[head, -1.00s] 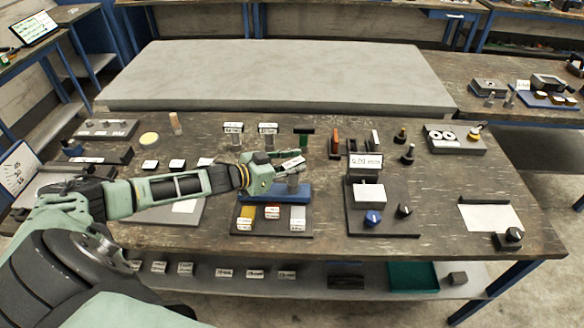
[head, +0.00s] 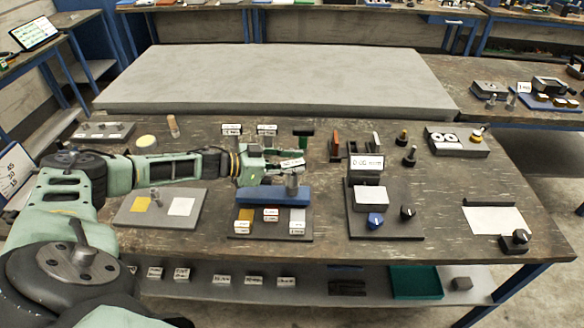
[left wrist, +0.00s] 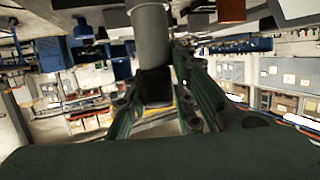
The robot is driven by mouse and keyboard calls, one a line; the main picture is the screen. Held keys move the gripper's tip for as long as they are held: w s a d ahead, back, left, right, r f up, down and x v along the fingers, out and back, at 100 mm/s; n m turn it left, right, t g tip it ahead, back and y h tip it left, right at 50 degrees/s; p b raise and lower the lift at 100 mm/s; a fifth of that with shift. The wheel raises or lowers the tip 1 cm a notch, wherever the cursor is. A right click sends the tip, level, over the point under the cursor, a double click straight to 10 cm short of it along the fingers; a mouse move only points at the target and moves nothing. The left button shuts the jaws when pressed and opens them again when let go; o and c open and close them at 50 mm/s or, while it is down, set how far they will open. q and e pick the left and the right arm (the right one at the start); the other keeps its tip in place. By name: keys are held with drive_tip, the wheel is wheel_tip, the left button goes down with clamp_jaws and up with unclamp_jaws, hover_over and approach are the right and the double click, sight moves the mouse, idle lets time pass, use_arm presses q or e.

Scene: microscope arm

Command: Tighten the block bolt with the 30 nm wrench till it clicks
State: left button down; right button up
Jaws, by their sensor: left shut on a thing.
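A blue block (head: 262,194) sits on a dark board in the middle of the bench. A grey cylindrical wrench (head: 291,188) stands upright over its right end, with a white label (head: 292,162) at the top; the print is too small to read. My left gripper (head: 284,168) is shut on the wrench's upper part, above the block. In the left wrist view the grey cylinder (left wrist: 151,40) and a dark square part lie between my green fingers (left wrist: 160,103). The bolt is hidden under the wrench. My right gripper is out of view.
A readout box (head: 367,163) on a dark board with knobs stands to the right. Colour pads and small labelled blocks lie in front. A grey slab (head: 280,75) fills the back.

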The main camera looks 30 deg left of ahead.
use_arm(q)
drive_tip(key=shift+d+r, duration=0.1)
drive_tip(key=shift+r, duration=0.05)
drive_tip(key=shift+w, duration=0.1)
drive_tip(key=shift+r, duration=0.1)
drive_tip(key=shift+n+t+y+p, duration=0.3)
drive_tip(key=shift+p, duration=0.1)
drive_tip(key=shift+r+p, duration=2.9)
drive_tip(key=shift+p, duration=0.1)
drive_tip(key=shift+f, duration=0.15)
